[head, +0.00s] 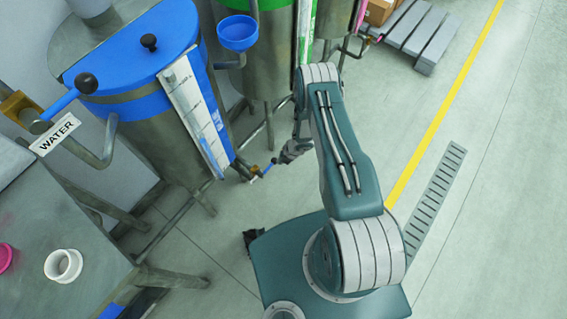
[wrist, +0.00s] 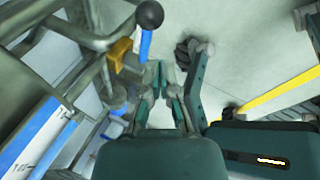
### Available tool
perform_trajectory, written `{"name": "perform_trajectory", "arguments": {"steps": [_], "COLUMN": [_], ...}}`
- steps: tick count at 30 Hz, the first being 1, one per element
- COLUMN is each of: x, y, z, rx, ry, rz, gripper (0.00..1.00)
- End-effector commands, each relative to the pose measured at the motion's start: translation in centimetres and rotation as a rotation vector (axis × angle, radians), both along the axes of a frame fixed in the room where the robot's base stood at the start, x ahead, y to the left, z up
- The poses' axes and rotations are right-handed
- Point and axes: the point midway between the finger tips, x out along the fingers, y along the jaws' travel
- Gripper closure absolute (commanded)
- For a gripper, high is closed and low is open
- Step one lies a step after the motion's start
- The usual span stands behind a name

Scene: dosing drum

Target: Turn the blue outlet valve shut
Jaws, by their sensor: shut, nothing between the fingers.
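The blue outlet valve lever (head: 267,168) sits on a brass valve body (head: 255,171) at the end of the pipe low on the blue-banded drum. In the wrist view the blue lever (wrist: 146,45) ends in a black ball knob (wrist: 149,14), beside the brass body (wrist: 120,53). My gripper (head: 287,157) is just right of the lever in the head view. In the wrist view my gripper's fingertips (wrist: 163,66) are together and empty, below and right of the lever. They appear apart from it, though the exact gap is hard to tell.
The blue-banded drum (head: 150,120) stands at left, with a separate blue water valve lever (head: 68,99) by the WATER label. A steel table (head: 75,235) holds a white cup (head: 63,265). Drum legs and pipes crowd the left. Open floor lies right.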

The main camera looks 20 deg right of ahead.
Motion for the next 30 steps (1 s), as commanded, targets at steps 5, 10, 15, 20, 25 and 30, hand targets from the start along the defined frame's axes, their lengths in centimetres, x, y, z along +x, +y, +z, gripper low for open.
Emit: {"name": "perform_trajectory", "arguments": {"steps": [5,10,15,20,25,30], "x": [0.1,0.1,0.0,0.0,-0.1,0.0], "y": [-1.0,-2.3,-4.1,-5.3,-5.5,-5.5], "z": [1.8,3.6,6.0,7.7,8.3,8.4], "rx": [-0.005,-0.003,0.001,0.001,-0.001,-0.004], "ry": [-0.002,-0.002,-0.003,-0.002,0.0,-0.002], "rz": [0.0,-0.001,-0.001,-0.001,-0.001,-0.004], "gripper": [1.0,1.0,1.0,1.0,1.0,1.0]}}
